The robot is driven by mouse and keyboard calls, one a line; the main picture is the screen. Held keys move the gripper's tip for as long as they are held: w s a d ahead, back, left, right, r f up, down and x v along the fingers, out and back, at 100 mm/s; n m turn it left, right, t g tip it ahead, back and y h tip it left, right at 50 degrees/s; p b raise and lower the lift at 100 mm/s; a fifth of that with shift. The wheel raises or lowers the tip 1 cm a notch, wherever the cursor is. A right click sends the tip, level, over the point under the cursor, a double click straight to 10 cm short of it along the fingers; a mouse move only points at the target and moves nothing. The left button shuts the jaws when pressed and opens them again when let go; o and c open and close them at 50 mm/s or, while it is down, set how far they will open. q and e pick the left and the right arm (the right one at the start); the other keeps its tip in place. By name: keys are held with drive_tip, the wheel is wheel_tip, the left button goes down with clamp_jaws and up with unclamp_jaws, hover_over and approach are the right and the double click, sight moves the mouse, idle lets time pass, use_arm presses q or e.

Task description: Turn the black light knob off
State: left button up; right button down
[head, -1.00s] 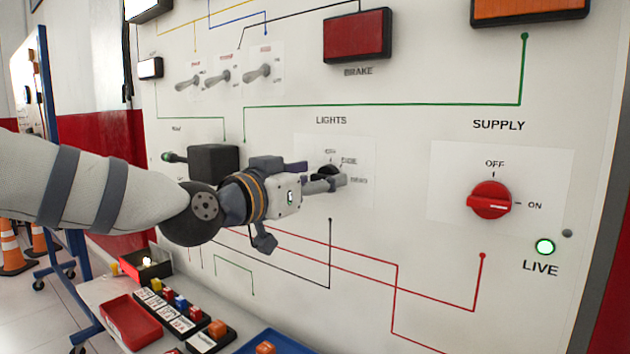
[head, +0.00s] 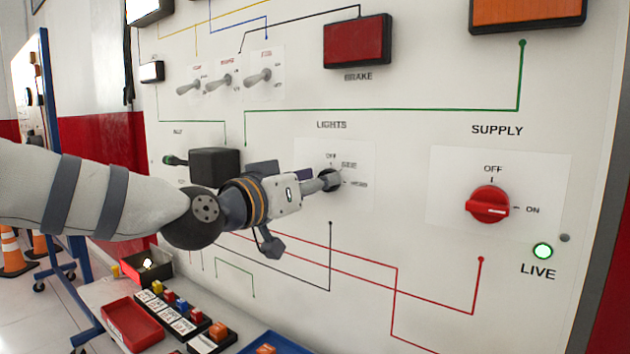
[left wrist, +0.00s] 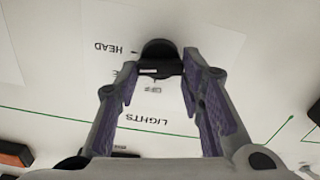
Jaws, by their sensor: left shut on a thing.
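The black light knob (left wrist: 158,50) sits on the panel under the word LIGHTS, beside the marks OFF, SIDE and HEAD. In the left wrist view, my left gripper (left wrist: 158,72) has one finger on each side of it, shut on it. In the head view, my left gripper (head: 328,180) reaches the knob from the left, and its fingers hide most of the knob. I cannot clearly tell which mark the knob points to. My right gripper is in neither view.
A red supply knob (head: 487,204) is to the right, above a lit green LIVE lamp (head: 543,251). Toggle switches (head: 225,82) and a red brake lamp (head: 357,40) are above. A black box (head: 214,166) stands out behind my arm. Trays (head: 135,324) lie below.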

use_arm(q)
drive_tip(key=shift+w+a+f+n, duration=0.1)
drive_tip(key=shift+f+n, duration=0.05)
drive_tip(key=shift+n, duration=3.7)
drive_tip(key=shift+f+n, duration=0.15)
drive_tip(key=shift+n, duration=3.7)
drive_tip(key=o, duration=1.1)
drive_tip(key=shift+o, duration=0.2)
drive_tip(key=v, duration=1.2)
